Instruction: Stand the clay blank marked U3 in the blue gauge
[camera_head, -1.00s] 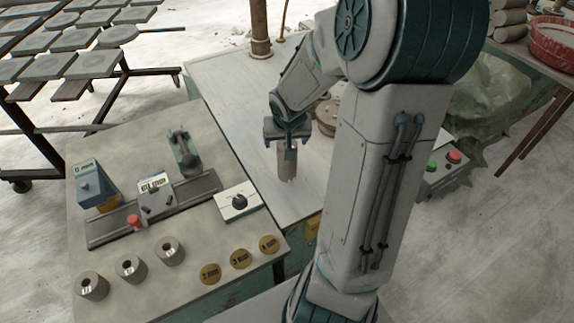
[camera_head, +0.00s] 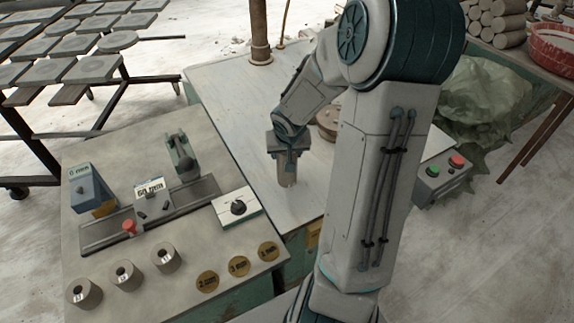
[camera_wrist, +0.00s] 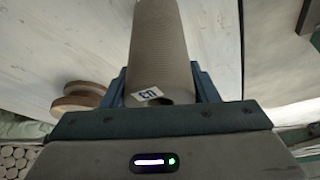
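The clay blank (camera_head: 287,179) is a grey-brown cylinder standing upright on the pale table. In the wrist view the blank (camera_wrist: 160,50) carries a white label that reads U3, upside down. My gripper (camera_head: 289,163) is over its upper part, and in the wrist view the two blue fingers (camera_wrist: 160,88) flank it closely. I cannot tell whether they press on it. The blue gauge (camera_head: 88,192), a block with a "0 mm" sign, stands at the left end of the bench on the left.
A display unit (camera_head: 152,202) reading about 60 mm sits on the rail (camera_head: 200,190). A round wooden piece (camera_wrist: 78,97) is near my gripper.

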